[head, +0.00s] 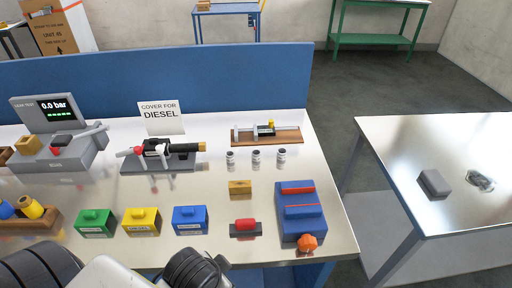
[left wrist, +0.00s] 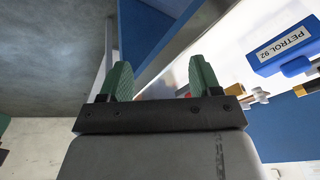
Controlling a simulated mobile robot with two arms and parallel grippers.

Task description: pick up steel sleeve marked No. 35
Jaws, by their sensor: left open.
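Three small steel sleeves stand upright in a row on the bright steel bench (head: 320,215), in front of a wooden-based fixture: a left sleeve (head: 230,157), a middle sleeve (head: 256,156) and a right sleeve (head: 281,155). Their markings are too small to read, so I cannot tell which is No. 35. My left gripper (left wrist: 153,80) shows in the left wrist view with its green fingers apart and nothing between them. It is away from the sleeves; its fingers do not show in the head view. My right gripper is in neither view.
A fixture on a wooden base (head: 268,135) stands behind the sleeves, a black nozzle assembly (head: 160,158) to their left. A brass block (head: 240,187), a red-topped piece (head: 245,226) and a blue fixture (head: 300,213) lie in front. A side table (head: 440,140) stands right across a gap.

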